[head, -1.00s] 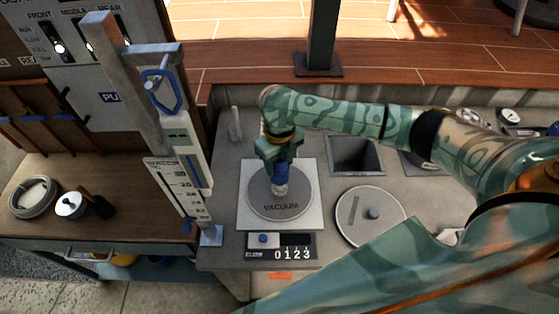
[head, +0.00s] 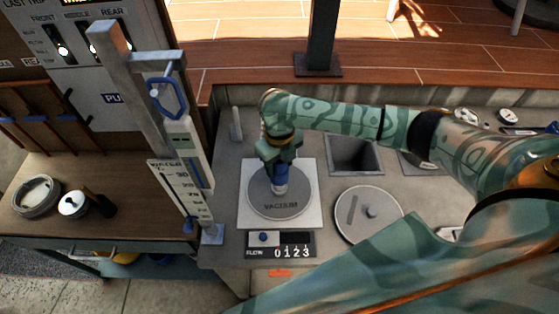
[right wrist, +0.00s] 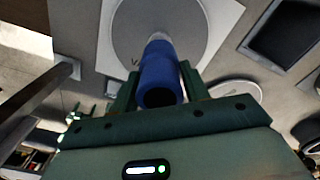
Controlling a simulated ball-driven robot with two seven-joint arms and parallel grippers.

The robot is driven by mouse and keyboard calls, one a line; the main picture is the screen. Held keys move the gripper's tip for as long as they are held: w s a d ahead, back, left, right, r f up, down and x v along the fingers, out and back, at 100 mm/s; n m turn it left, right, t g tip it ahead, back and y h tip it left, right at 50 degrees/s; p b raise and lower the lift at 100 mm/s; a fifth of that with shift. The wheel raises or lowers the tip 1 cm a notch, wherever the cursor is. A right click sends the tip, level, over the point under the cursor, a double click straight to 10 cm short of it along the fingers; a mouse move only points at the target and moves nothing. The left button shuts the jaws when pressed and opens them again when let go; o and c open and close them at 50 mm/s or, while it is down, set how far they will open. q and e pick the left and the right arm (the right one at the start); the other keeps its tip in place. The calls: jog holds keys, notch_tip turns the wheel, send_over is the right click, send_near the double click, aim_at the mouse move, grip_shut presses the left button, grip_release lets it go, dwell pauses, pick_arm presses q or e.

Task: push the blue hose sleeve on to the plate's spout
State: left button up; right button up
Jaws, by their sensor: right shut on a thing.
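The round grey plate (head: 262,208), marked VACUUM, lies on a pale square panel (head: 311,218) in the deck. Its short pale spout (head: 279,189) stands up near the middle. The blue hose sleeve (head: 280,176) is directly above the spout, roughly in line with it. My right gripper (head: 279,162) is shut on the sleeve from above. In the right wrist view the sleeve (right wrist: 158,72) lies between the fingers of the gripper (right wrist: 158,88), its far end against the pale spout (right wrist: 158,37). I cannot tell how far it overlaps the spout. My left gripper is out of view.
A flow counter box (head: 283,245) sits in front of the plate. A thermometer board (head: 180,190) on a post stands to the left. A round lid (head: 370,215) and a square opening (head: 355,154) are to the right. A wooden bench (head: 125,215) is at far left.

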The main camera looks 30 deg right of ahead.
jog(key=shift+f, duration=0.1)
jog(key=shift+f+b, duration=0.6)
jog(key=shift+f, duration=0.5)
jog(key=shift+f+b, duration=0.3)
jog(key=shift+f, duration=0.55)
jog(key=shift+f, duration=0.3)
dwell(0.5)
jog(key=o, duration=1.2)
